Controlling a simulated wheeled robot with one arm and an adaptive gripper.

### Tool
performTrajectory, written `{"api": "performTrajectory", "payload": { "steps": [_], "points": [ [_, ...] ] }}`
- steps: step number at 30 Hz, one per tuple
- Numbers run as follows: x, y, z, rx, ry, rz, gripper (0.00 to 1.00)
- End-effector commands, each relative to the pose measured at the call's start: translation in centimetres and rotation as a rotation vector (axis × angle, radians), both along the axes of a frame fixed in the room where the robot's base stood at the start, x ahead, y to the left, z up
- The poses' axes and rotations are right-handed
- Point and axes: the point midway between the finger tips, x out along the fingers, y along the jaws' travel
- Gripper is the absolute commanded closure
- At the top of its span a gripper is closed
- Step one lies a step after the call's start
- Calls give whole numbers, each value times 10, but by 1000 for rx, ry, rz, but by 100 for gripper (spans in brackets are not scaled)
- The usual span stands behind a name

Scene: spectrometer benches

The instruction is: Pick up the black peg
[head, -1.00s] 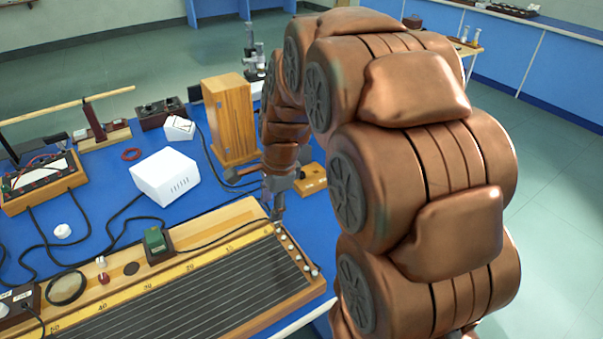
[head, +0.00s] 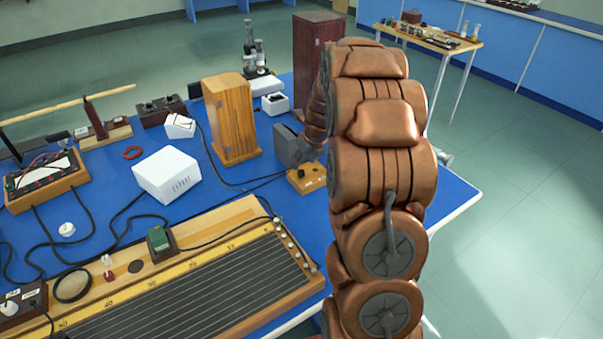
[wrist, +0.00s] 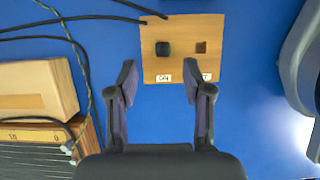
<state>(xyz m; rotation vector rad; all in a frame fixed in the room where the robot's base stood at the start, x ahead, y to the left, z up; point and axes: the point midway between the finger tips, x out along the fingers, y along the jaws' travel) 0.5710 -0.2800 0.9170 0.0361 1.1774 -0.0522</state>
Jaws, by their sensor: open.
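The black peg (wrist: 163,48) stands at the left side of a small wooden board (wrist: 182,72) on the blue bench, with a dark square hole (wrist: 201,46) to its right. White labels sit along the board's near edge, partly covered by my right finger. My gripper (wrist: 159,80) is open and empty, its fingertips apart over the near side of the board, with the peg just beyond the gap between them. In the head view the board (head: 306,178) shows beside my arm. The peg and my fingertips cannot be made out clearly there.
A wooden cabinet (head: 231,118) stands left of the board and a dark red box (head: 318,48) behind it. The wire board (head: 190,285) lies at the front and a white box (head: 166,174) to the left. Black cables (wrist: 85,18) run up to the board. Blue bench right of it is clear.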

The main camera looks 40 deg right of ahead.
Motion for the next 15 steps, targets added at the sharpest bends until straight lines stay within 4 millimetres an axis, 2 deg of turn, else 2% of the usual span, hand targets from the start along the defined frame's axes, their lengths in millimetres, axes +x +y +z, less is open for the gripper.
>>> {"api": "performTrajectory", "payload": {
  "steps": [8, 15],
  "points": [
    [4, -1, -12, 2, 1, 2, 50],
    [11, -3, -32, 2, 3, 3, 50]
  ]
}}
